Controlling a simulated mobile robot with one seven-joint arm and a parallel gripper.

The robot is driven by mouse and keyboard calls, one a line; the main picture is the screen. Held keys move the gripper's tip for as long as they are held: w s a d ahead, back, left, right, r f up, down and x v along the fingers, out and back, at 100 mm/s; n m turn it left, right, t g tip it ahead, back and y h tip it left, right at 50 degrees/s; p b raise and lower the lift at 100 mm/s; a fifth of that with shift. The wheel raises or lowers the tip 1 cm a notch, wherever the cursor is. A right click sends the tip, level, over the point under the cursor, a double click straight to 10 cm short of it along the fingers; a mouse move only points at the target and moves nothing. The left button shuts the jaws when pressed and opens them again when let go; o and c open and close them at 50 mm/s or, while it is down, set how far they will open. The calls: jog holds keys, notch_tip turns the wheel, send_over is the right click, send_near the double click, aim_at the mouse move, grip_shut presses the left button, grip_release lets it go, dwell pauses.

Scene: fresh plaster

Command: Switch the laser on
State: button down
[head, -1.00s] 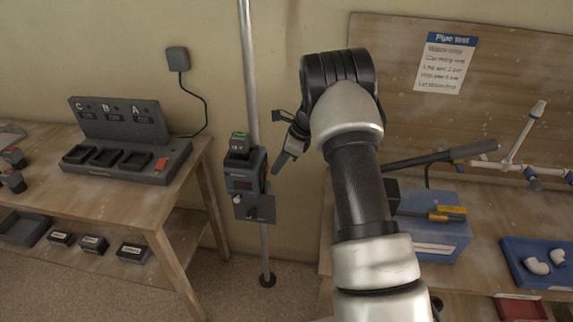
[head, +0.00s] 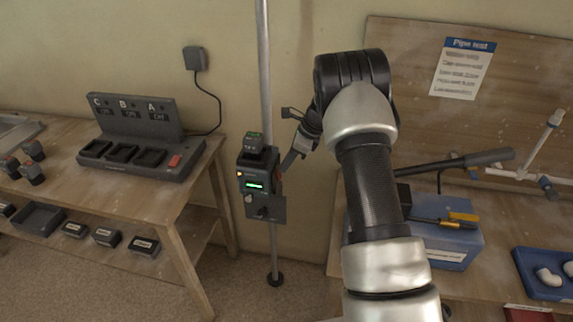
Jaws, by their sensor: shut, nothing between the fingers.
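The laser (head: 252,183) is a dark box on a bracket clamped to a grey upright pole (head: 264,75). Its front shows a lit green display and a small orange-yellow light. A dark battery block (head: 254,145) with a green marking sits on top of it. My gripper (head: 286,168) is shut and empty at the laser's right side, its fingers pointing down and left. The tips are very close to the housing; I cannot tell whether they touch it.
On the right, a bench carries a blue box (head: 450,240), a blue tray (head: 530,285) and white pipes. The floor around the pole base is clear.

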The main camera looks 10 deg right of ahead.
jog(key=shift+r, duration=0.45)
jog(key=v, duration=1.1)
jog(key=shift+a+r, duration=0.25)
jog(key=shift+r, duration=0.25)
jog(key=shift+w, duration=0.1)
